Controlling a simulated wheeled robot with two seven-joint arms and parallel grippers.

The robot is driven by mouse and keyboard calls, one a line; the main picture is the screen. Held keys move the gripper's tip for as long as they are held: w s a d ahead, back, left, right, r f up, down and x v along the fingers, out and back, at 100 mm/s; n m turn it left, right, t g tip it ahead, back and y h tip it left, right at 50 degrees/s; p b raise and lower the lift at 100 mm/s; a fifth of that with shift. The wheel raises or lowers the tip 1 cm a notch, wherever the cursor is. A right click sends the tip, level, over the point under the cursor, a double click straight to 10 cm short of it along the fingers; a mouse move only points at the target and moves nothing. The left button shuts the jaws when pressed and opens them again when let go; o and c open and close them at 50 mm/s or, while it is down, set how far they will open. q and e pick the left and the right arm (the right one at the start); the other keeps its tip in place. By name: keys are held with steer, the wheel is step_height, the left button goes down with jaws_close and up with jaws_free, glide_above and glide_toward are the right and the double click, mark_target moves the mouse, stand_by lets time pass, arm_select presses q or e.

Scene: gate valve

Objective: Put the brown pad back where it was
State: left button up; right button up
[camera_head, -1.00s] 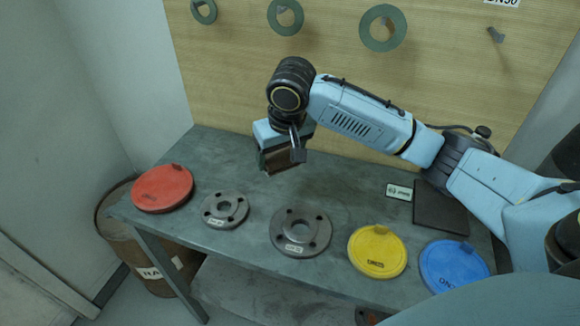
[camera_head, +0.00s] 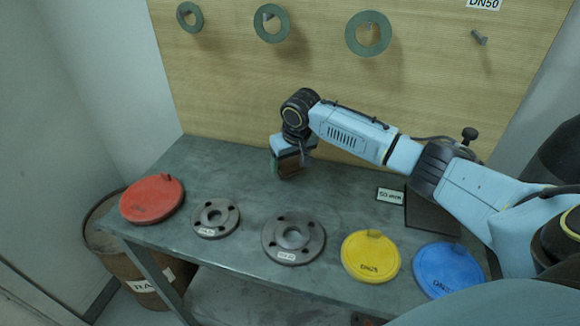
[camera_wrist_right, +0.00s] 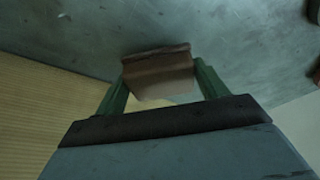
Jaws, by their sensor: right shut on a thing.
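The brown pad (camera_wrist_right: 158,72) is between the two green fingers of my right gripper (camera_wrist_right: 160,85) in the right wrist view. The gripper is shut on it. In the head view the right gripper (camera_head: 287,168) is over the back part of the grey bench (camera_head: 240,165), left of the small label plate. The brown pad (camera_head: 291,165) shows there as a small brown patch, partly hidden by the gripper. I cannot tell whether its lower edge touches the bench. My left gripper is not in view.
Along the bench front are a red disc (camera_head: 152,198), two grey flanges (camera_head: 215,217) (camera_head: 272,240), a yellow disc (camera_head: 371,257) and a blue disc (camera_head: 448,270). The label plate (camera_head: 390,195) and dark square plate (camera_head: 425,215) lie at right. Green rings (camera_head: 368,33) hang on the board behind.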

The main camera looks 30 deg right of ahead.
steer(key=shift+f, duration=0.8)
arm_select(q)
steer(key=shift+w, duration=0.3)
arm_select(e)
steer(key=shift+f, duration=0.1)
steer(key=o, duration=0.9)
steer(key=shift+o, duration=0.2)
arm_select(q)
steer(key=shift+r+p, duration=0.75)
arm_select(e)
steer(key=v, duration=1.2)
